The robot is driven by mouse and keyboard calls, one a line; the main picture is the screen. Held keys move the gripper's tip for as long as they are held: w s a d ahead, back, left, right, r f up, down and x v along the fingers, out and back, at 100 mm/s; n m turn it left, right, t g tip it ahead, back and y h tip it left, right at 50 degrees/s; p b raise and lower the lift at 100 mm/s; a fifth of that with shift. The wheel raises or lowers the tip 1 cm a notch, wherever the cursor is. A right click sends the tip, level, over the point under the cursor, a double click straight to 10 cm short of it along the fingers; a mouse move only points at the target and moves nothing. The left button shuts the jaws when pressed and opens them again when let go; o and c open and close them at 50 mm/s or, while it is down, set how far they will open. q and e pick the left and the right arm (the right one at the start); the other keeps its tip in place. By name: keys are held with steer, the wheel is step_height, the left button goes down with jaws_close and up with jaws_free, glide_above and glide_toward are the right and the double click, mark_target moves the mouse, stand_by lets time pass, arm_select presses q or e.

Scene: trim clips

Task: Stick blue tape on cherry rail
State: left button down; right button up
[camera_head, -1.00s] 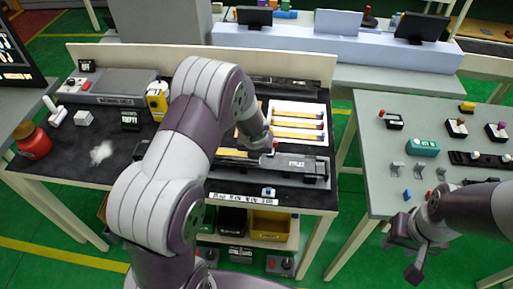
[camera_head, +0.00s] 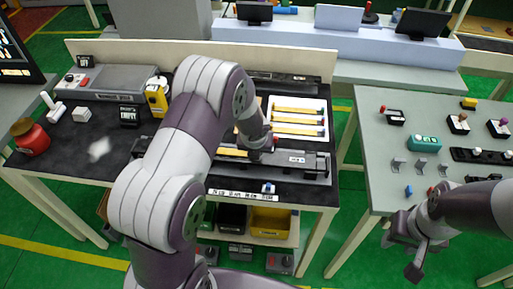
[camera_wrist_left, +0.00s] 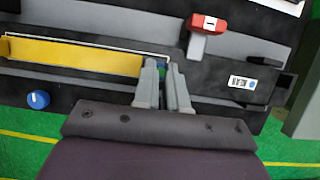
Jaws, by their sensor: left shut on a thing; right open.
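My left gripper (camera_wrist_left: 166,88) is low over a long dark fixture (camera_wrist_left: 212,97). No clearly cherry-coloured rail shows. In the head view my left fingertips are hidden. My right gripper (camera_head: 402,257) is open and empty, off the right table's front edge.
A white tray (camera_head: 274,104) with several yellow strips lies behind the fixture. A red-topped clamp (camera_wrist_left: 207,24) stands right of my left fingers, and a blue knob (camera_wrist_left: 38,99) sits at front. The right table (camera_head: 376,160) holds several small parts and a teal box (camera_head: 424,143).

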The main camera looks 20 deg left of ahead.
arm_select(q)
steer(key=c, duration=1.1)
jaws_free()
